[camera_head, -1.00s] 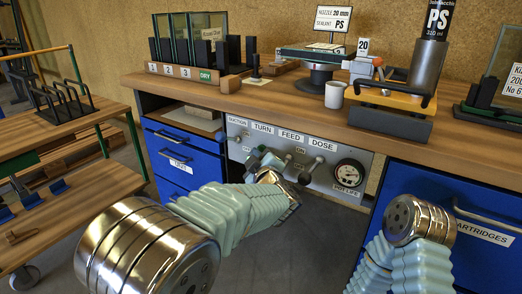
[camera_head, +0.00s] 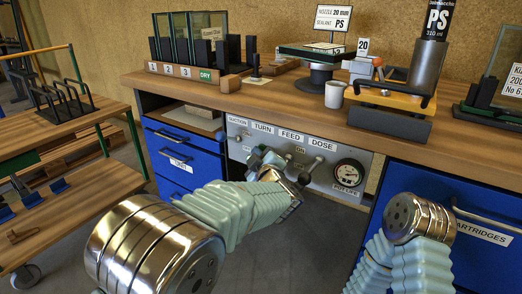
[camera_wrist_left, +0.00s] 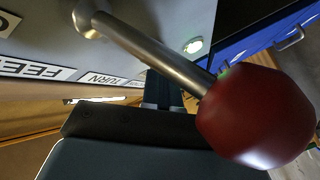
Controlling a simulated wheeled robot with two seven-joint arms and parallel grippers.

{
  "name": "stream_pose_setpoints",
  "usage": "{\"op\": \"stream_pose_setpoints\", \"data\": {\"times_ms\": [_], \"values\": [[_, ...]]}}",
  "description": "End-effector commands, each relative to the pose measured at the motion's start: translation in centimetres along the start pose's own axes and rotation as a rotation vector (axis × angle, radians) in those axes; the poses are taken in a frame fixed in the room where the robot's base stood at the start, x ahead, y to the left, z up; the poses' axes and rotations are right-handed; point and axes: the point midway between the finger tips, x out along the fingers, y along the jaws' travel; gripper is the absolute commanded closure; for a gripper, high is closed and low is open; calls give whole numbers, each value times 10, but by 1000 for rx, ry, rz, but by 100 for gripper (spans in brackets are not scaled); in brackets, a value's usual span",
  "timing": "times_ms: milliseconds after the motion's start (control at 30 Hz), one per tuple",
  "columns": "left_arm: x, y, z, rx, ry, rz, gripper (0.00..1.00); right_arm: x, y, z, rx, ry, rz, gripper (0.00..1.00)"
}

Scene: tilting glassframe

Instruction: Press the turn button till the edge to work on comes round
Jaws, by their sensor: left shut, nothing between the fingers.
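The control panel (camera_head: 238,148) on the bench front has SUCTION, TURN (camera_head: 262,127), FEED and DOSE labels. My left gripper (camera_head: 262,160) is at the panel below TURN and FEED, shut and empty. It hides the turn button in the head view. In the left wrist view a lever with a red knob (camera_wrist_left: 257,117) fills the front, with dark gripper parts (camera_wrist_left: 130,125) behind it. A plate (camera_head: 310,52) lies on the round turning stand (camera_head: 320,75). My right gripper is out of view.
A pot-life gauge (camera_head: 348,175) and toggle levers sit right of my left gripper. Blue drawers (camera_head: 172,165) flank the panel. A white mug (camera_head: 334,95) stands on the bench above. My right arm is at the lower right.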

Motion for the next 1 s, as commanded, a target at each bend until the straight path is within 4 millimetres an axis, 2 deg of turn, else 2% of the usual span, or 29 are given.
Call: {"op": "stream_pose_setpoints", "data": {"times_ms": [833,1000], "values": [[-12,-8,-8,0,-1,1,100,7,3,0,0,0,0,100],[-22,-16,-14,-1,-1,1,100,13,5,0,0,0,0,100]]}}
